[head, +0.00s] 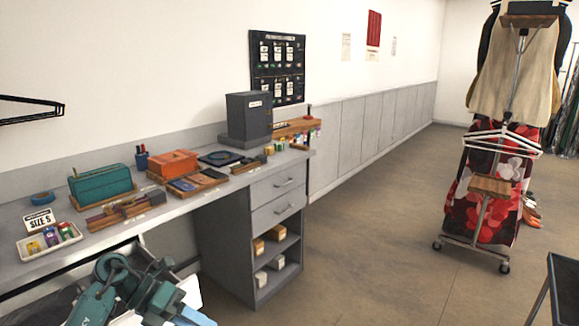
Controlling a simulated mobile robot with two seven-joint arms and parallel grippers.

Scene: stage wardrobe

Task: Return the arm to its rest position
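Teal and dark links of one of my arms show folded at the bottom left of the head view, in front of the workbench (215,191). The links are low, below the bench top, and appear apart from the things on it. I can make out no gripper fingertips on this arm. White and light blue pieces show beside the links; I cannot tell what they are. My other arm and its gripper are out of the frame.
The bench holds a white tray (50,248), teal case (101,184), orange box (173,162) and dark grey box (249,115). A wheeled garment stand (475,258) is at right. A dark table edge (562,285) shows bottom right. The floor between is clear.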

